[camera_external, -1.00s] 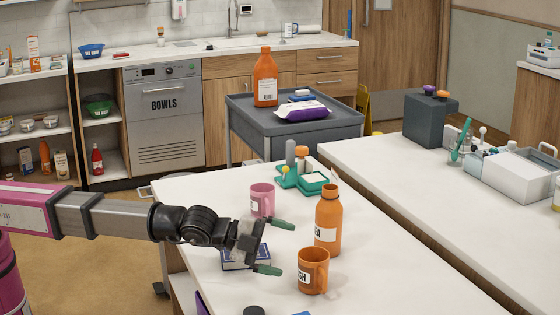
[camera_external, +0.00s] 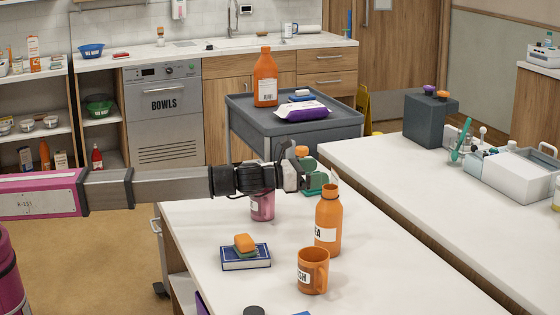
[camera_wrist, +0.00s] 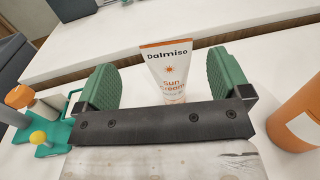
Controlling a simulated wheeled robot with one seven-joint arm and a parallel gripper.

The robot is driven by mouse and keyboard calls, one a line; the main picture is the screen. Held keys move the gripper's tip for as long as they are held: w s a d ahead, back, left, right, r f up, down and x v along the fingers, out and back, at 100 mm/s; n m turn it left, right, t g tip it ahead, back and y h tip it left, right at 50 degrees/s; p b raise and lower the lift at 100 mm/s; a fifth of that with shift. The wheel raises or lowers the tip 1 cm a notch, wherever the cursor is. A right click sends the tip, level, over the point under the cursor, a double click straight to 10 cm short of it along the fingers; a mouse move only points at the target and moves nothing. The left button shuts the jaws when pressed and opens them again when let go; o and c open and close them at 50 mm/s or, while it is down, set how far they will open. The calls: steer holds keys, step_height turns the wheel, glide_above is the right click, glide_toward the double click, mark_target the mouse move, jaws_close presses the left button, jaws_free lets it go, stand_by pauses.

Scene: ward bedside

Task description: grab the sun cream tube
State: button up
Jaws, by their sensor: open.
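In the external view my gripper (camera_external: 315,178) is over the back part of the table, behind the orange bottle (camera_external: 328,218). I cannot clearly make out the tube there. My gripper is open and not closed on anything.
The orange bottle also shows right of my gripper in the wrist view (camera_wrist: 298,122). A teal holder (camera_wrist: 45,135) is to the left. A pink mug (camera_external: 262,207), an orange mug (camera_external: 313,270) and a blue book (camera_external: 246,258) with a sponge on it stand nearer the front.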

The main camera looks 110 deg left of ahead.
mark_target(334, 172)
steer(key=x, duration=0.7)
steer(key=shift+w+d+f, duration=0.1)
steer(key=shift+w, duration=0.3)
steer(key=shift+s, duration=0.1)
steer(key=c, duration=1.3)
